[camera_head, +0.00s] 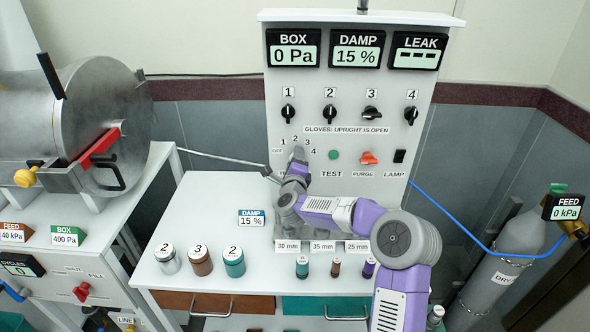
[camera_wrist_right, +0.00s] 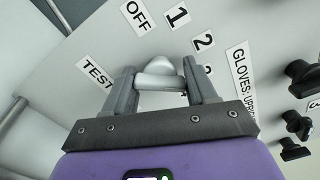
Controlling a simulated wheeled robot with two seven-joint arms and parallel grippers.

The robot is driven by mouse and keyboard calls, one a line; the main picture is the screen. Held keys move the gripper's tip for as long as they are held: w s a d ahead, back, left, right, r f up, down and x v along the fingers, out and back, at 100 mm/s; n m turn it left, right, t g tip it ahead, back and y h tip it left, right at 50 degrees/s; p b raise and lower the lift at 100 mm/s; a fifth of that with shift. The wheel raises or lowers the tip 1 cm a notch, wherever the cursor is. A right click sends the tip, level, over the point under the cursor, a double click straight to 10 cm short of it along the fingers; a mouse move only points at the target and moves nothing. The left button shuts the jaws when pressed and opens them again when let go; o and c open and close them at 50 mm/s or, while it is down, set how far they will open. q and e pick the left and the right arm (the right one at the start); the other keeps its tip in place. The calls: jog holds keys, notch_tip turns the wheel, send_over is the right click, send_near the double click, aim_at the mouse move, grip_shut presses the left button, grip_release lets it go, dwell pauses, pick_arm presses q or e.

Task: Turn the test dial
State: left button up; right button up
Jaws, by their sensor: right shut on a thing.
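The test dial is a pale grey knob on the upright panel, ringed by OFF, 1, 2, 3 and 4 marks. In the right wrist view the dial (camera_wrist_right: 161,78) sits between the two grey fingers of my right gripper (camera_wrist_right: 163,90), which is shut on it. In the head view my right gripper (camera_head: 297,163) reaches the panel and covers most of the dial. The exact mark the dial points at is hard to tell. The TEST label (camera_wrist_right: 98,73) shows beside the fingers. My left gripper is not in view.
Black glove knobs (camera_head: 330,112) sit above the dial. Jars (camera_head: 201,262) and small vials (camera_head: 302,267) stand on the white bench. A metal rod (camera_head: 225,158) ends left of the dial.

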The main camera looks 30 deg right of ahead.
jog(key=shift+f+m+b, duration=0.1)
jog(key=shift+m+b, duration=0.3)
jog(key=o, duration=1)
jog(key=shift+c, duration=0.2)
jog(key=v, duration=0.7)
jog(key=shift+s, duration=0.3)
jog(key=shift+a, duration=0.15)
